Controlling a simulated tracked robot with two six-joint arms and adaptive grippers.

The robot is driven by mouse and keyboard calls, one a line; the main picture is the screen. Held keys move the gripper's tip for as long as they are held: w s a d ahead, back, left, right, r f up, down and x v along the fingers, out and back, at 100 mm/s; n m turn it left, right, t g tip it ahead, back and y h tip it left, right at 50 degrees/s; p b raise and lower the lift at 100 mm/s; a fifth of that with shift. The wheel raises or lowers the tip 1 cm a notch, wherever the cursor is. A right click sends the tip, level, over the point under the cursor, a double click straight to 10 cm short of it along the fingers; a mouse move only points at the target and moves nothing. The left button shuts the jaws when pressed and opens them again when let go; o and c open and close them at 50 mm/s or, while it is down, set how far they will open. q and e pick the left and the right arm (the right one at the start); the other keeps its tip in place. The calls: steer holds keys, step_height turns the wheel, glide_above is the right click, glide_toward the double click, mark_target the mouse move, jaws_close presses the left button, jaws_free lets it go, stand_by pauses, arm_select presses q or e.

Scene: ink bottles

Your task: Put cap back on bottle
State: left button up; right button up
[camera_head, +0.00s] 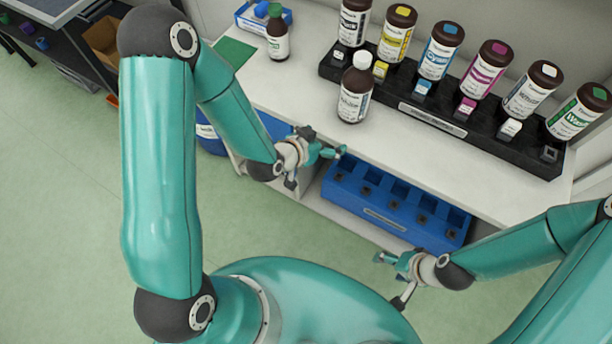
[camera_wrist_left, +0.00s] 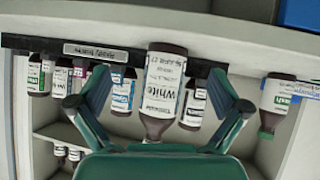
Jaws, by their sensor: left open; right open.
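A brown bottle (camera_head: 353,95) with a white label stands upright on the white shelf, in front of the black rack. Its top is white; I cannot tell whether this is a cap or a bare neck. In the left wrist view the bottle (camera_wrist_left: 163,85) appears upside down between the fingers, beyond them. I cannot make out a separate loose cap. My left gripper (camera_head: 322,160) is open and empty, at the shelf's front edge below the bottle; its spread fingers (camera_wrist_left: 160,108) show in the wrist view. My right gripper (camera_head: 388,280) is open and empty, below the blue rack.
A black rack (camera_head: 432,117) with several brown bottles runs along the back of the shelf. A green-capped bottle (camera_head: 277,38) stands at the left, near a green mat (camera_head: 233,52) and a blue tray (camera_head: 247,20). A blue slotted rack (camera_head: 388,212) sits on the lower shelf.

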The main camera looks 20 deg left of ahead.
arm_select(q)
steer(key=s+d+f+n+g, duration=0.1)
steer(key=s+f+g, duration=0.4)
steer(key=s, duration=0.5)
steer(key=s+d+f+n+g, duration=0.1)
steer(key=s+f+n+g, duration=0.2)
steer(key=s+f, duration=0.5)
steer(key=shift+s+d+f+g, duration=0.15)
steer(key=shift+s+d+g, duration=0.1)
steer(key=shift+s+g, duration=0.65)
